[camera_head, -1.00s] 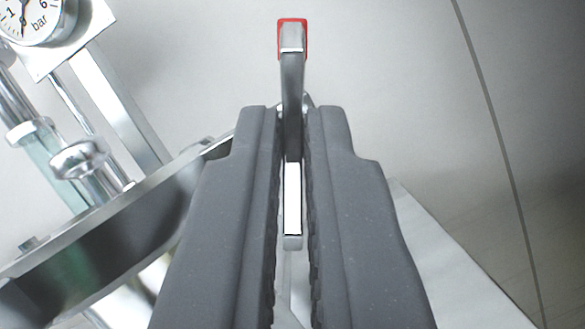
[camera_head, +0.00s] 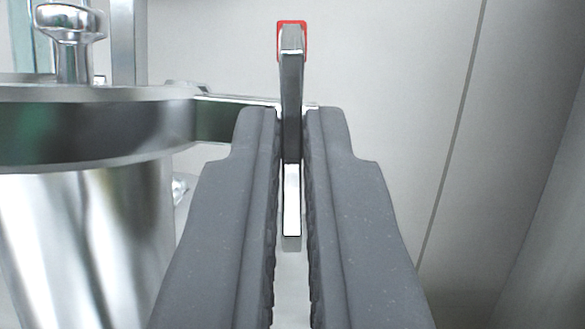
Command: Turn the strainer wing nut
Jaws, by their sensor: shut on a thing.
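The strainer wing nut (camera_head: 291,75) is a narrow metal piece seen edge-on, with a red-edged end at the top and a bright lower end. My gripper (camera_head: 291,115) is shut on it, one dark grey jaw on each side. The red end sticks out beyond the fingertips, and the lower end shows in the slit between the jaws. The jaws hide its sides and most of its seat. Beside it on the left is a round metal flange (camera_head: 90,135) over a shiny cylindrical body (camera_head: 85,235). A metal arm (camera_head: 235,115) runs from the flange rim behind the left fingertip.
A rounded metal knob (camera_head: 68,25) stands on the flange at upper left, in front of an upright metal bar (camera_head: 128,45). A pale panel (camera_head: 400,50) with a dark seam lies behind. The space right of my gripper looks clear.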

